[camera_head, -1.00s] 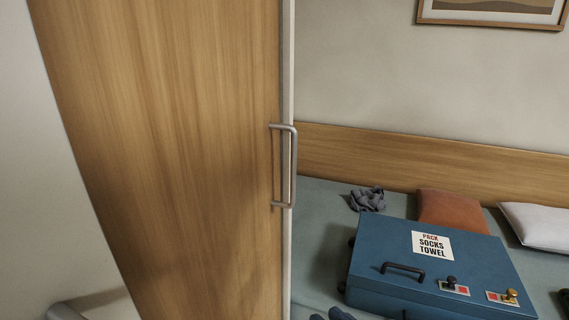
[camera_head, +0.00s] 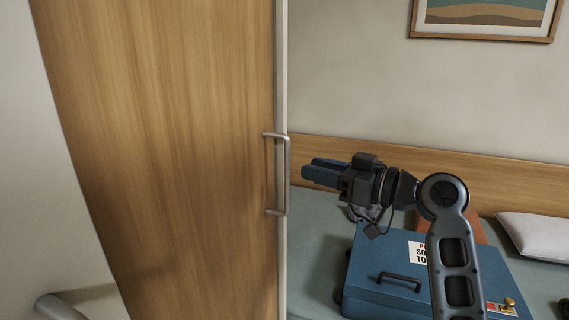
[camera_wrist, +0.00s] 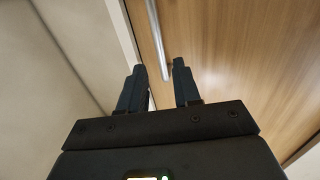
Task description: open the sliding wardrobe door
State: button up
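The wardrobe door (camera_head: 170,150) is a tall wood-grain panel filling the left of the head view, with a pale edge strip on its right side. A vertical grey bar handle (camera_head: 287,175) stands near that edge. My gripper (camera_head: 312,170) is just right of the handle, its blue fingers pointing left toward it. In the wrist view, my gripper (camera_wrist: 158,85) has its two fingers apart with nothing between them. The handle (camera_wrist: 157,38) shows ahead, beyond the fingertips and roughly in line with the gap. Whether a finger touches it cannot be told.
A blue case (camera_head: 375,285) with a black handle and paper label lies on the bed (camera_head: 315,245), partly behind my arm. A white pillow (camera_head: 540,238) is at the right. A wooden headboard (camera_head: 500,175) and framed picture (camera_head: 485,18) are behind.

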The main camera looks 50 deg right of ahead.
jog(key=w+a+p, duration=0.1)
jog(key=w, duration=0.6)
jog(key=shift+w+p, duration=0.15)
jog(key=shift+p, duration=0.25)
jog(key=shift+a, duration=0.1)
jog(key=shift+c, duration=0.3)
grip_shut()
